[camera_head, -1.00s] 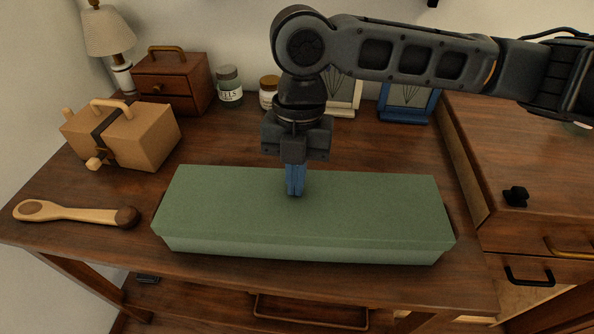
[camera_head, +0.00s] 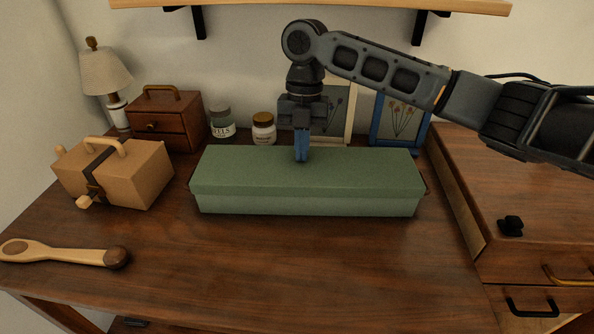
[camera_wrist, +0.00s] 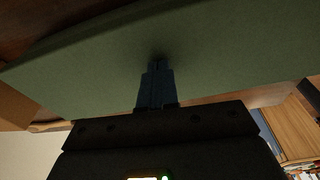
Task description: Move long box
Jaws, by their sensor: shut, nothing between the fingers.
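The long box (camera_head: 306,188) is green with a lid. It lies lengthwise across the back middle of the wooden table. My gripper (camera_head: 302,159) points down with its blue fingers together and empty, the tips at the box's lid near its middle. In the wrist view the shut fingers (camera_wrist: 157,72) meet the green lid (camera_wrist: 225,55), which fills much of the picture; the tips seem to touch it. The lid hides part of the table behind it.
A tan handled box (camera_head: 120,175), small wooden chest (camera_head: 165,120), jars (camera_head: 264,130) and blue picture frame (camera_head: 400,120) stand around the long box. A spoon-like wooden tool (camera_head: 60,252) lies at front left. The table's front middle (camera_head: 300,270) is clear. A cabinet (camera_head: 520,200) borders the right.

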